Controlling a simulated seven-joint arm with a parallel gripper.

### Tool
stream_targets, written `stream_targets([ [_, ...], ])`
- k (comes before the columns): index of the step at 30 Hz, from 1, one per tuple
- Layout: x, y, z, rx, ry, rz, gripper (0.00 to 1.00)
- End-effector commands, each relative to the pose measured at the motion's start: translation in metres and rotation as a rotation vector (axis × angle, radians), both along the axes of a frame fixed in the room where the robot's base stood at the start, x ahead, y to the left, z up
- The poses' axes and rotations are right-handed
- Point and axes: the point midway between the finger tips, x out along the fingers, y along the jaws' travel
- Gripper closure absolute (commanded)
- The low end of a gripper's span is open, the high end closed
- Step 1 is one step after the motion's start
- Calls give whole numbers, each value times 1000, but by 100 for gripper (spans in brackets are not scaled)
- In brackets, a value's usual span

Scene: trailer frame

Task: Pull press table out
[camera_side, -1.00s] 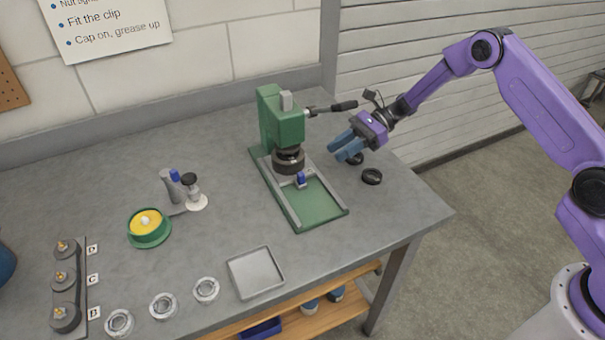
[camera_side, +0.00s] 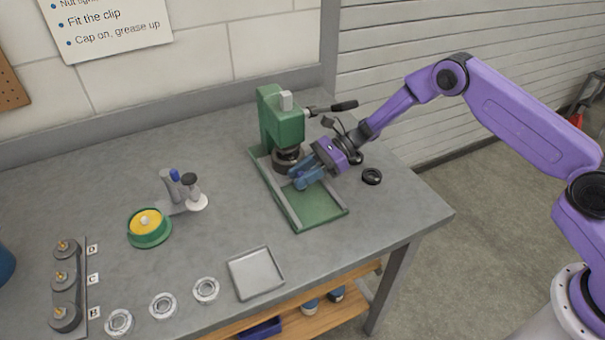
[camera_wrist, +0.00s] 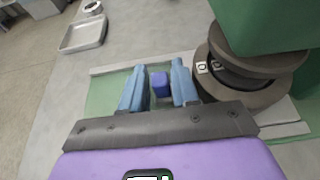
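The green press (camera_side: 283,118) stands on the bench with its base and rails running toward the front. The press table, a dark round block (camera_side: 287,158), sits under the press head at the back of the rails. It also shows at the right of the wrist view (camera_wrist: 247,78). A small blue handle (camera_wrist: 159,84) stands at its front side. My gripper (camera_side: 299,181) is low over the rails, in front of the press table. In the wrist view its blue fingers (camera_wrist: 158,86) are open, one on each side of the handle, with gaps visible. In the side view the fingers hide the handle.
The front green bed (camera_side: 314,206) between the rails is clear. A press lever (camera_side: 333,107) sticks out right, above my wrist. Black rings (camera_side: 372,176) lie right of the press. A grey tray (camera_side: 256,272) lies at the bench front.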

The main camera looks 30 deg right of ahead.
Motion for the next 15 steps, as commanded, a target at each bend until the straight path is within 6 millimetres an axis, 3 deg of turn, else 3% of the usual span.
stream_targets([
  [2, 0, 0, 0, 0, 0, 0, 70],
  [5, 0, 0, 0, 0, 0, 0, 100],
  [15, -11, 0, 1, 2, 4, 1, 100],
])
